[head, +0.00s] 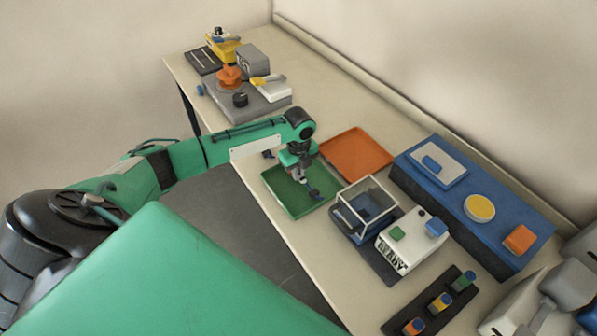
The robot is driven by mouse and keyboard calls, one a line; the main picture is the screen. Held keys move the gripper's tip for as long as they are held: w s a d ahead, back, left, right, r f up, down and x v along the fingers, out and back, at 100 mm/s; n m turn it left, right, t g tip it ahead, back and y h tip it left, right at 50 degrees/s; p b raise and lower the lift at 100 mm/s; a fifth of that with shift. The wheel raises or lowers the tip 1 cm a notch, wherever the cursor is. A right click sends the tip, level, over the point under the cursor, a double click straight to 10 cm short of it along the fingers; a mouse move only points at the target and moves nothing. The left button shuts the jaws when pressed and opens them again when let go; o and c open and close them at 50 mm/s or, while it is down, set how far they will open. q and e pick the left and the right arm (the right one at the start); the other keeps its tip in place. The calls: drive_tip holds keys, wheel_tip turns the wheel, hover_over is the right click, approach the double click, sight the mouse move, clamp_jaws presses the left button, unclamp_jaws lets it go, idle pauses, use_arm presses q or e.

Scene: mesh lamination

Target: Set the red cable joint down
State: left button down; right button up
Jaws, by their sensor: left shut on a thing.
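My left gripper (306,186) points down over the green tray (288,206), near the tray's right part. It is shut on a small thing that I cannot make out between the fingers. A dark shape shows at the fingertips, and no red shows there, so I cannot tell whether it is the red cable joint. I also cannot tell whether it touches the tray floor. The orange tray (356,153) lies just behind and to the right of the green one and looks empty. My right gripper is not in view.
A clear-walled box (367,203) stands right of the green tray, beside a white device (410,243). A long blue unit (470,208) lies along the wall. A grey station (262,104) with an orange part is at the back left. Bare tabletop (325,115) lies behind the orange tray.

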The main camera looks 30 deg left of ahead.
use_arm(q)
drive_tip(key=shift+f, duration=0.45)
drive_tip(key=shift+f, duration=0.15)
drive_tip(key=c, duration=1.5)
unclamp_jaws()
drive_tip(key=shift+r, duration=0.4)
wheel_tip(320, 180, up, 12)
drive_tip(key=b, duration=0.1)
drive_tip(key=shift+f+b, duration=0.2)
drive_tip(key=shift+b, duration=0.15)
